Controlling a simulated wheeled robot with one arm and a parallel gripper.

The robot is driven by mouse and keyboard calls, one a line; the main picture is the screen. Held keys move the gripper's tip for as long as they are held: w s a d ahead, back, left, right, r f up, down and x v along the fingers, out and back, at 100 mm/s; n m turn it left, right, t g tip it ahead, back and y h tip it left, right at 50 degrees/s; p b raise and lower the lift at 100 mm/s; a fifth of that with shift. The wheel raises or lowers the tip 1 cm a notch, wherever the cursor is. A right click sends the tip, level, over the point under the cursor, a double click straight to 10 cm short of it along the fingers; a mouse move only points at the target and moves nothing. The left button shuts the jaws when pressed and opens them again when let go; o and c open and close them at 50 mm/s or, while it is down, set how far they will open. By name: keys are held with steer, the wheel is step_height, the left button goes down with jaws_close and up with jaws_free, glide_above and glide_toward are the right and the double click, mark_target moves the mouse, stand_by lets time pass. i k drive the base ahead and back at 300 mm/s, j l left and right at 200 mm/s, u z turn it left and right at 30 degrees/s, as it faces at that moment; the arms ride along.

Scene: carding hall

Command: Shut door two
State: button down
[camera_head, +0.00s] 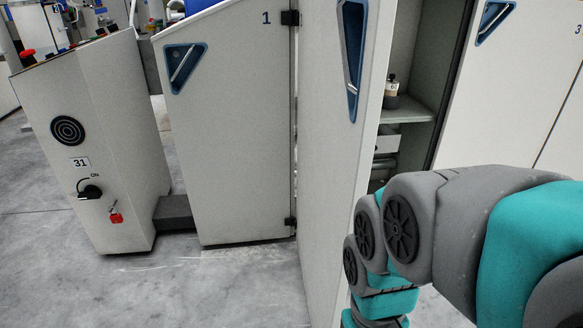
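An open cabinet door (328,150), with no number showing, stands swung out toward me between door one and door three. I take it for door two. Its left edge meets hinges (290,18) beside door one. A blue triangular recessed handle (352,45) is near its top right. To its right the cabinet opening shows a shelf (410,113) with a small bottle (391,90). My arm comes in from the lower right, in front of the opening and part of the door's lower right. My gripper is not in view.
Door one (235,130), marked 1, stands closed at left. Door three (510,90) is at right. A grey control cabinet (100,150) marked 31, with a black switch and red tag, stands far left. Grey floor (220,295) is clear in front of door one.

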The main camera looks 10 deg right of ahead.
mark_target(344, 46)
steer(key=k+j, duration=0.45)
steer(key=j, duration=0.25)
steer(key=k+j, duration=0.25)
steer(key=j, duration=0.15)
steer(key=i+z, duration=0.05)
